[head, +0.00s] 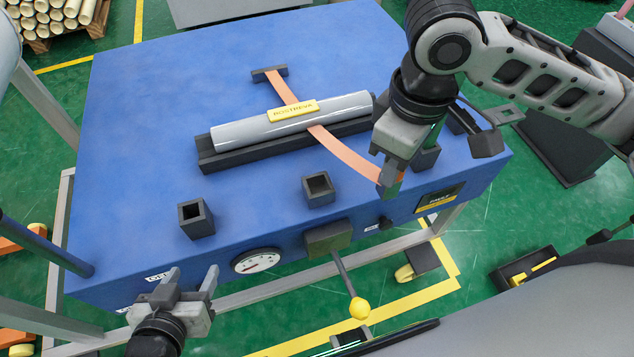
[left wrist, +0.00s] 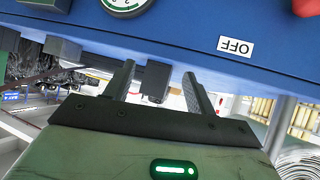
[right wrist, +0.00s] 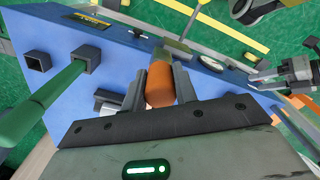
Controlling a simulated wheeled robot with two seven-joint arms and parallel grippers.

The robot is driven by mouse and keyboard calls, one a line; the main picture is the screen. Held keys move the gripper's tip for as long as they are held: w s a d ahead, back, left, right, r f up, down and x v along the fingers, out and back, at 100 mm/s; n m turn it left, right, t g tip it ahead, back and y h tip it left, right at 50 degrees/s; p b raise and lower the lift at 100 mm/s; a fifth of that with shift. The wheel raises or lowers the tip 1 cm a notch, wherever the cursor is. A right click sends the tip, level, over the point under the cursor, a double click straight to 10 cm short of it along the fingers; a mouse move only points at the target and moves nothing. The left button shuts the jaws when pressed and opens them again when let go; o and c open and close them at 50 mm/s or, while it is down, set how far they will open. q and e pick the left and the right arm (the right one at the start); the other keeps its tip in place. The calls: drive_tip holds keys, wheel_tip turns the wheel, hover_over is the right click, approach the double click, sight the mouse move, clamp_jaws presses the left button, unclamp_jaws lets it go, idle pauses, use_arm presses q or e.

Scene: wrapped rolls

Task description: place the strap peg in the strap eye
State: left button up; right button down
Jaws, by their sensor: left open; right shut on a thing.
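An orange strap (head: 345,153) runs over a grey wrapped roll (head: 235,132) with a yellow label. Its far end is at a dark bar (head: 269,73) on the blue table. My right gripper (head: 389,182) is shut on the strap's near end, over the table's front right part. The orange end (right wrist: 160,85) shows between its fingers in the right wrist view; the peg itself is not clearly distinguishable. Dark square sockets stand at the front left (head: 196,219) and front middle (head: 318,188); I cannot tell which is the strap eye. My left gripper (head: 190,283) is open and empty before the table's front.
The roll lies in a dark cradle (head: 207,158). Another dark socket (head: 427,157) stands close beside my right gripper. The front face carries a gauge (head: 257,261) and a lever with a yellow knob (head: 360,308). The table's left part is clear.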

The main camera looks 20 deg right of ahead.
drive_tip(key=shift+w+a+f+b, duration=0.35)
drive_tip(key=shift+w+a+f, duration=0.95)
drive_tip(key=shift+w+f, duration=0.65)
drive_tip(key=shift+w+a+f+b, duration=0.3)
drive_tip(key=shift+w+a+f, duration=1.2)
drive_tip(key=shift+f, duration=0.8)
drive_tip(key=shift+w+a+f+b, duration=0.35)
drive_tip(key=shift+w+a+f, duration=0.8)
drive_tip(key=shift+w+f, duration=0.9)
drive_tip(key=shift+s+f, duration=0.1)
drive_tip(key=shift+s, duration=0.05)
drive_tip(key=c, duration=1.1)
unclamp_jaws()
wheel_tip(320, 180, up, 12)
drive_tip(key=p, duration=0.1)
